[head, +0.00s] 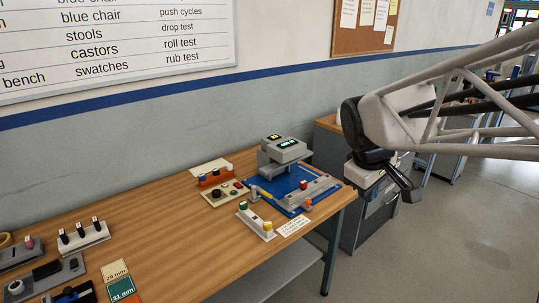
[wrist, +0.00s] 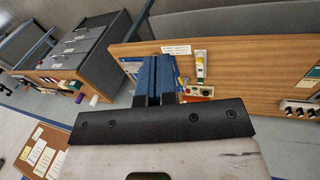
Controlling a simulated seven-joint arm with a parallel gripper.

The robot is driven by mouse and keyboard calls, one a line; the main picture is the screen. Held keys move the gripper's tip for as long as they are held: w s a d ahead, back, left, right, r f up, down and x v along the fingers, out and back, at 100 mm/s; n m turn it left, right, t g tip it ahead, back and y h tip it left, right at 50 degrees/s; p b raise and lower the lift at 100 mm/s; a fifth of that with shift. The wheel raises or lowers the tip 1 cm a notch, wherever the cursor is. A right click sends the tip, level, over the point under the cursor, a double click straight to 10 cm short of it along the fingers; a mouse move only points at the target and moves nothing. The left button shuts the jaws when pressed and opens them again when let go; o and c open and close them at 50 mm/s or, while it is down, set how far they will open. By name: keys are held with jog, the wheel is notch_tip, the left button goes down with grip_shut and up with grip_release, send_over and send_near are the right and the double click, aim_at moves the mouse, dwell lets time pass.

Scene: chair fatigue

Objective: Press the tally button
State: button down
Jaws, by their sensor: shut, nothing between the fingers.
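My gripper (head: 408,192) hangs off the right end of the wooden bench in the head view, apart from everything on it. In the wrist view its fingers (wrist: 154,72) are together with nothing between them. Several small coloured buttons or knobs show on the bench, and no label tells me which is the tally button. A low cream box (head: 226,193) carries a dark round knob and small red and green spots. A grey device with lit displays (head: 284,149) stands on a blue base (head: 262,190). The fingers hide part of the blue base in the wrist view.
A cream block with coloured tops (head: 255,222) and a white label card (head: 293,224) lie near the bench's front edge. Grey drawers (head: 372,222) stand beyond the bench end. Bare wood (head: 160,220) lies left of the fixture.

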jog(key=w+a+n+h, duration=0.1)
jog(key=w+a+n, duration=0.3)
jog(key=w, duration=0.5)
jog(key=w+a+n, duration=0.3)
jog(key=w+n, duration=0.1)
jog(key=w, duration=0.5)
jog(key=n+t+h, duration=0.2)
jog(key=n+t, duration=0.3)
jog(key=n, duration=1.7)
send_over(224, 184)
notch_tip(224, 184, down, 25)
jog(key=shift+s+a, duration=0.1)
jog(key=shift+f, duration=4.3)
jog(key=shift+f, duration=0.4)
